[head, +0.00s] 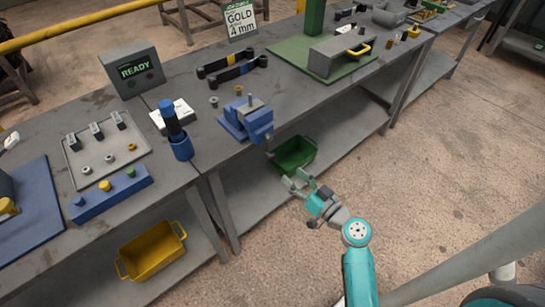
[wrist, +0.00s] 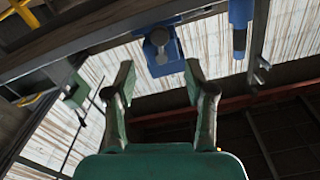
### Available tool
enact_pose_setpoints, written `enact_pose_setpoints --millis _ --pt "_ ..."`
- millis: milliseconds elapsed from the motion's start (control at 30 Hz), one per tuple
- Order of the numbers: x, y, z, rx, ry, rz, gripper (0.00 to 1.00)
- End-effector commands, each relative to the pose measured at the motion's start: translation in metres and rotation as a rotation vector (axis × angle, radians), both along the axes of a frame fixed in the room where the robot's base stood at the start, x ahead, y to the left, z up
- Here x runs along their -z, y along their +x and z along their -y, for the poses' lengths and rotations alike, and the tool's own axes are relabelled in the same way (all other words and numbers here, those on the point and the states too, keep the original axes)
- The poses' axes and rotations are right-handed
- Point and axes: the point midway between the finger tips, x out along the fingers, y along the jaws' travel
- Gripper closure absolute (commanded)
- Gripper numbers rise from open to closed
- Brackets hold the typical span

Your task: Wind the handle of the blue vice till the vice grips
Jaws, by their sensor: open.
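The blue vice (head: 246,118) is at the front edge of the grey workbench. A grey upright piece (head: 250,101) stands at its jaws; I cannot tell whether the jaws touch it. The handle end (head: 268,138) faces the aisle and is small in the head view. In the wrist view the vice (wrist: 172,58) is at the top centre, with a round grey end (wrist: 159,38) facing me. My gripper (head: 291,178) is open and empty, in front of and below the vice, apart from it. Both fingers show in the wrist view (wrist: 159,76), with the vice beyond the gap between them.
A green bin (head: 293,153) sits on the lower shelf behind my gripper. A blue cup (head: 181,147) with a dark blue-topped tool stands left of the vice. A sign reading READY (head: 133,71) and a GOLD 4 mm card (head: 240,19) stand behind. The floor aisle is clear.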

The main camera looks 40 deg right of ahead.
Motion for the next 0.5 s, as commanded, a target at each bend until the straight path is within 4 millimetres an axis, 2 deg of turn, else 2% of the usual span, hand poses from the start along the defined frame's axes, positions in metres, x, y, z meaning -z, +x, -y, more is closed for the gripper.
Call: enact_pose_setpoints --millis 167,500 --pt "-0.001 0.011 0.000 -0.001 -0.023 0.000 0.46" --pt "-0.001 0.069 -0.003 -0.003 -0.020 0.001 0.46"
